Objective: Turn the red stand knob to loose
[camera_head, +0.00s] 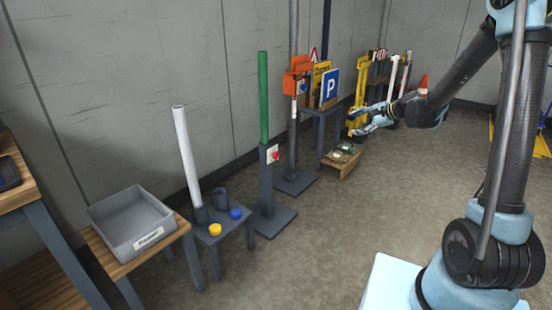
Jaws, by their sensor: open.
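The red knob (276,156) sits on a light plate on the dark grey stand (266,185). A green pole (263,95) rises upright from the top of this stand. The knob is too small to tell its setting. My gripper (352,120) is open and empty, to the right of the knob and apart from it. It points left, in front of the signs.
A grey bin (110,240) stands on a wooden table at left. A small table holds a white tube (185,150), a grey cup and yellow and blue caps. A blue parking sign (330,87) stands behind. A low wooden stool (338,165) is below my gripper. The floor at centre is clear.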

